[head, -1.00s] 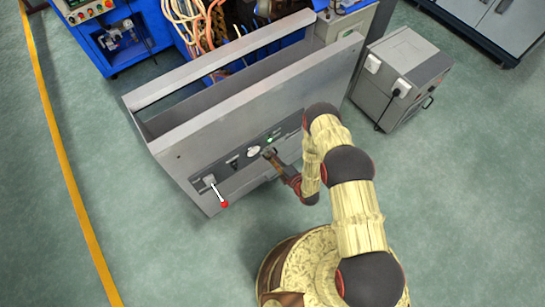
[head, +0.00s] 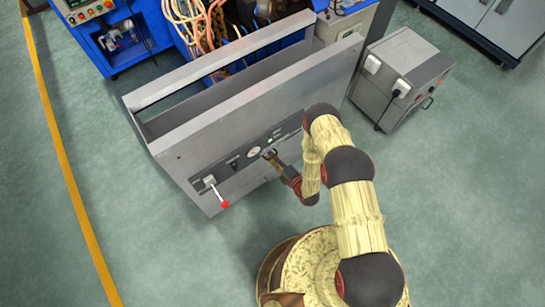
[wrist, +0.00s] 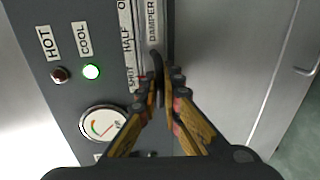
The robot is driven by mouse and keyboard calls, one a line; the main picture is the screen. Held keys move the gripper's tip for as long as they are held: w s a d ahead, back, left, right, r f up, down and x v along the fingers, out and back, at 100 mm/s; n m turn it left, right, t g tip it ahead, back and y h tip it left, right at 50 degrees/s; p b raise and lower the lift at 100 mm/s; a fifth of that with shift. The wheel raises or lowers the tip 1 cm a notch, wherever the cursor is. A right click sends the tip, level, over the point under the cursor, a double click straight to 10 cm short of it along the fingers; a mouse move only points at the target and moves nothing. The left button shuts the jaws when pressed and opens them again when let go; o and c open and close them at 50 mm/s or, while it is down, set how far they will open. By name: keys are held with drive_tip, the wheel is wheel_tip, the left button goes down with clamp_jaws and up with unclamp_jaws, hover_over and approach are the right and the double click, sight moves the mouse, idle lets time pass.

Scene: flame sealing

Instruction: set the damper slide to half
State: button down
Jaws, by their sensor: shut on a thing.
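The damper slide's dark knob (wrist: 157,64) shows in the wrist view, between my fingertips. My gripper (wrist: 161,92) is shut on it, and the fingers hide its lower part. It stands beside the SHUT end of the scale (wrist: 128,42), below the HALF mark; its exact setting is hard to read. The DAMPER label (wrist: 153,22) is above it. In the head view my gripper (head: 268,154) is at the front panel (head: 240,158) of the grey machine, and the knob is too small to make out.
Left of the scale are a lit green COOL lamp (wrist: 91,72), an unlit HOT lamp (wrist: 61,75) and a round gauge (wrist: 103,123). A red-tipped lever (head: 224,204) juts from the panel's left end. A grey cabinet (head: 402,78) stands to the right. The floor in front is clear.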

drive_tip(key=shift+d, duration=0.1)
drive_tip(key=w+d, duration=0.1)
drive_tip(key=d, duration=0.1)
drive_tip(key=w+d, duration=0.1)
drive_tip(key=d, duration=0.1)
drive_tip(key=shift+w, duration=0.35)
drive_tip(key=c, duration=2.3)
unclamp_jaws()
drive_tip(key=v, duration=1.2)
drive_tip(key=shift+f, duration=0.1)
